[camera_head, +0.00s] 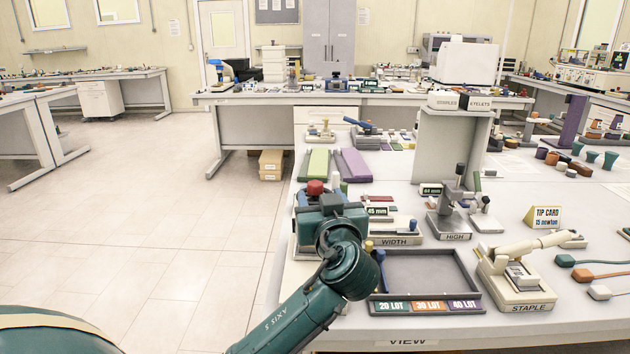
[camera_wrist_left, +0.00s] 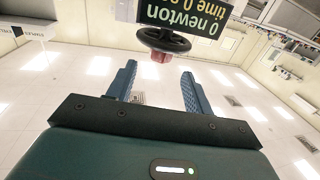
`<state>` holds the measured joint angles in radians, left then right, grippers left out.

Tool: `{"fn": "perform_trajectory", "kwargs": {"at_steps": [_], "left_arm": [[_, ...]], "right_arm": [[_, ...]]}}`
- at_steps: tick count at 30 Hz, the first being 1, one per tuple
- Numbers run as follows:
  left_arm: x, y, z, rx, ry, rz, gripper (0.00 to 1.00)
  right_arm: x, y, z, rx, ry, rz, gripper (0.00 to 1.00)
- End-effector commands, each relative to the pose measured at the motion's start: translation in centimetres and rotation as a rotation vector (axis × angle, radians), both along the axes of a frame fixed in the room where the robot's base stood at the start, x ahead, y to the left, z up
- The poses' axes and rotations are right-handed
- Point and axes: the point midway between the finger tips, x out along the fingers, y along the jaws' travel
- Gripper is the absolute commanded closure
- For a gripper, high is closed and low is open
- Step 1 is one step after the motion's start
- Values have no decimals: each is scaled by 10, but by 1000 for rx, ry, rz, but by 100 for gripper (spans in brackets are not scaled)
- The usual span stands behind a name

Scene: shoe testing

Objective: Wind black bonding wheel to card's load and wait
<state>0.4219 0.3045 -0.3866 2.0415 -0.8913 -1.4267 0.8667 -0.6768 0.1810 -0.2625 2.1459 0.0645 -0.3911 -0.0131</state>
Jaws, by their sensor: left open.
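The black bonding wheel (camera_wrist_left: 163,40) shows in the left wrist view, with a red part beneath its rim. A dark card (camera_wrist_left: 192,17) with upside-down light lettering, partly cut off, reads "0 newton" and "time 0". My left gripper (camera_wrist_left: 156,80) is open, with two blue fingers apart and nothing between them. The wheel is beyond the fingertips, roughly centred on the gap, and appears apart from them. In the head view my green left arm reaches the left side of the bench and covers part of a station there; I cannot make out the wheel. My right gripper is out of view.
A red knob (camera_head: 315,187) stands beside my left wrist. To the right are a dark tray (camera_head: 425,270) with lot labels, a staple press (camera_head: 515,278), a high press (camera_head: 450,212) and a tip card (camera_head: 545,217) reading "15 newton". The floor left of the bench is clear.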

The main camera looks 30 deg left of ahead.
Motion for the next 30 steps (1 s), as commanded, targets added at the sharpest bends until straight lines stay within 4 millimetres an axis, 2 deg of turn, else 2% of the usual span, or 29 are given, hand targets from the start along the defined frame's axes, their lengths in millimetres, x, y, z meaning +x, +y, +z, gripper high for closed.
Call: {"fn": "perform_trajectory", "kwargs": {"at_steps": [3, 9, 15, 23, 30], "left_arm": [[19, 18, 3, 5, 2, 3, 49], [41, 38, 1, 2, 3, 1, 49], [49, 46, 0, 0, 1, 0, 49], [50, 46, -1, -1, 1, -1, 49], [49, 46, -1, -1, 1, -1, 68]], "right_arm": [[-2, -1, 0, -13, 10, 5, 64], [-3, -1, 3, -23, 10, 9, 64], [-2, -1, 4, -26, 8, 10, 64], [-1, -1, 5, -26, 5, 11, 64], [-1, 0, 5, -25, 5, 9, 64]]}}
